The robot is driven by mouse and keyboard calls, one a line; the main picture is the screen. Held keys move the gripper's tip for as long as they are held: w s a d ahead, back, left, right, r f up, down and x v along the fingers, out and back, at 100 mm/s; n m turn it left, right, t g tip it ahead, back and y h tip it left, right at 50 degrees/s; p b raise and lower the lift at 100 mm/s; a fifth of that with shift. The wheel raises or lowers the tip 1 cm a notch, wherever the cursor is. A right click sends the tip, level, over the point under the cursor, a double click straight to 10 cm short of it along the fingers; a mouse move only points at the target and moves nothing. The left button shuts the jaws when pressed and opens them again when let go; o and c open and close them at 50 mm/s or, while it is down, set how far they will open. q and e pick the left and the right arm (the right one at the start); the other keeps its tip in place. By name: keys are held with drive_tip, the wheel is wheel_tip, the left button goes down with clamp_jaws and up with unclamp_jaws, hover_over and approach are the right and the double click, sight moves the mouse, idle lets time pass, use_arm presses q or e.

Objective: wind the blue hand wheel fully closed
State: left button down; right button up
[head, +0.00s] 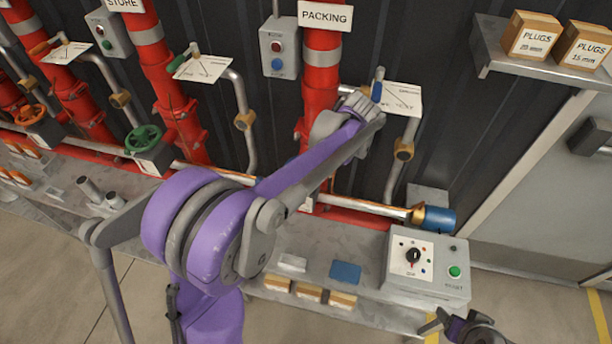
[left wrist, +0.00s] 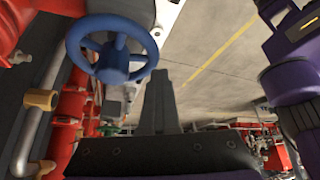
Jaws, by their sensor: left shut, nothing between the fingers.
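My left gripper (left wrist: 157,80) is shut and empty. Its fingertips are just below and right of the wheel's rim in the left wrist view; I cannot tell whether they touch it. The gripper's fingers are hidden in the head view. Part of my right arm or gripper (head: 466,329) shows at the bottom right of the head view, its jaws unclear.
A green hand wheel (head: 143,138) and an orange one (head: 31,113) stand on pipes at the left. A PACKING sign (head: 325,16) marks the red pipe behind my arm. A control box (head: 427,264) stands on the bench at right. A shelf (head: 490,45) juts out at upper right.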

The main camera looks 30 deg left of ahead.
use_arm(q)
drive_tip(key=shift+s+a+m+t+y, duration=0.15)
drive_tip(key=shift+a+m+t+y, duration=0.25)
drive_tip(key=shift+m, duration=0.5)
drive_tip(key=a+m+t, duration=0.1)
drive_tip(key=m, duration=0.2)
drive_tip(key=shift+s+a+t, duration=0.3)
drive_tip(key=shift+a+t, duration=0.05)
drive_tip(key=shift+t, duration=0.05)
drive_tip(key=m, duration=0.1)
drive_tip(key=a+m+t, duration=0.1)
drive_tip(key=m, duration=0.1)
drive_tip(key=shift+a+y, duration=0.1)
drive_tip(key=shift+y, duration=0.2)
drive_tip(key=c, duration=1.5)
unclamp_jaws()
drive_tip(key=shift+c, duration=0.2)
drive_tip(key=shift+o, duration=1.3)
drive_tip(key=shift+s, duration=0.1)
